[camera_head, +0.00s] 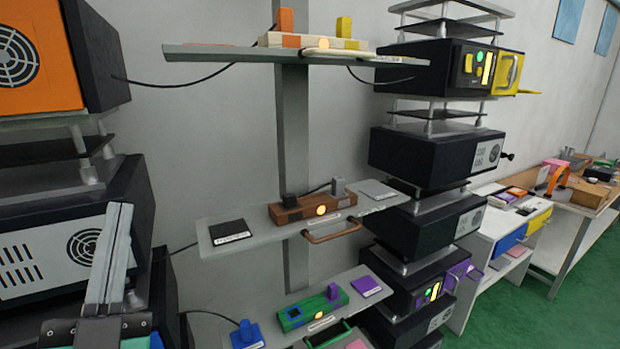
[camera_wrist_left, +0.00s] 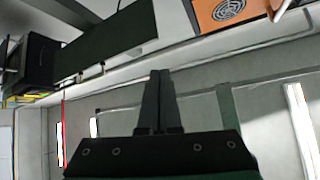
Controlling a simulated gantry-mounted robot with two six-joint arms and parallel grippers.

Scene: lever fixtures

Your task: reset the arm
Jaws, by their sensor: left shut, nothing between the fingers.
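My left gripper (camera_head: 120,208) points upward at the lower left of the head view, in front of a black and grey box unit (camera_head: 50,250). Its two grey fingers are together with nothing between them. In the left wrist view its fingers (camera_wrist_left: 160,76) also meet, pointing up the picture at open space. My right gripper is in neither view. On the wall rack, a brown fixture (camera_head: 314,208) with a lit round button and dark and grey knobs sits on the middle shelf. An orange, white and yellow fixture (camera_head: 312,41) sits on the top shelf.
A green and purple fixture (camera_head: 314,308) sits on the lowest shelf. Stacked black units (camera_head: 436,157) stand right of the shelves. A white cabinet (camera_head: 505,245) and a cluttered table (camera_head: 585,190) are farther right. Green floor (camera_head: 585,290) is open there.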

